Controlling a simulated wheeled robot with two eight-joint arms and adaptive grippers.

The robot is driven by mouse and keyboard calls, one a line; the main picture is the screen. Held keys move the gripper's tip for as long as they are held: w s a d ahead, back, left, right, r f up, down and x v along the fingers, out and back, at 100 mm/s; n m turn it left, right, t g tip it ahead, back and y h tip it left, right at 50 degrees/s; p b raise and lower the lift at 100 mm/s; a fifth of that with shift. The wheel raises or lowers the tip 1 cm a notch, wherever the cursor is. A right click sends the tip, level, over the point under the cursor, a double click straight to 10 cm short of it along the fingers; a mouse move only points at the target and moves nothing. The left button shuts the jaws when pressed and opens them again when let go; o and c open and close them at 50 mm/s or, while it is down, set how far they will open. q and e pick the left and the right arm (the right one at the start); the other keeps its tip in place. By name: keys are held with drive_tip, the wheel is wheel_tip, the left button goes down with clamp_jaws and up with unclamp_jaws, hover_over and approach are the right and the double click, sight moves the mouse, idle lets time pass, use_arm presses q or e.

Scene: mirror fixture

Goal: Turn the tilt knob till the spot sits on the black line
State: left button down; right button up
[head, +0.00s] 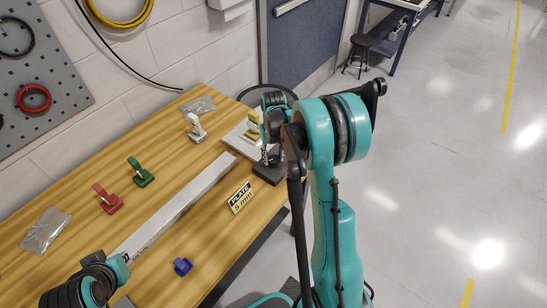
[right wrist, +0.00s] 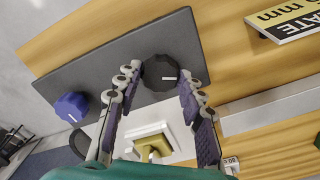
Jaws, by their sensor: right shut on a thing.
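No label shows which is the tilt knob. My right gripper (right wrist: 160,80) is shut on the black knob, one finger on each side. In the head view my right gripper (head: 268,155) reaches down to the base, and my arm hides part of it. I cannot make out the spot or the black line. Only part of my left arm shows, lower left.
A yellow block (head: 254,116) is on a white plate behind the base. A long pale rail (head: 180,203) crosses the table.

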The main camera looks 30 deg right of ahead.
sight(273, 159)
drive_tip(key=shift+n, duration=1.3)
drive_tip(key=o, duration=1.2)
drive_tip(key=shift+c, duration=0.2)
wheel_tip(273, 159, up, 12)
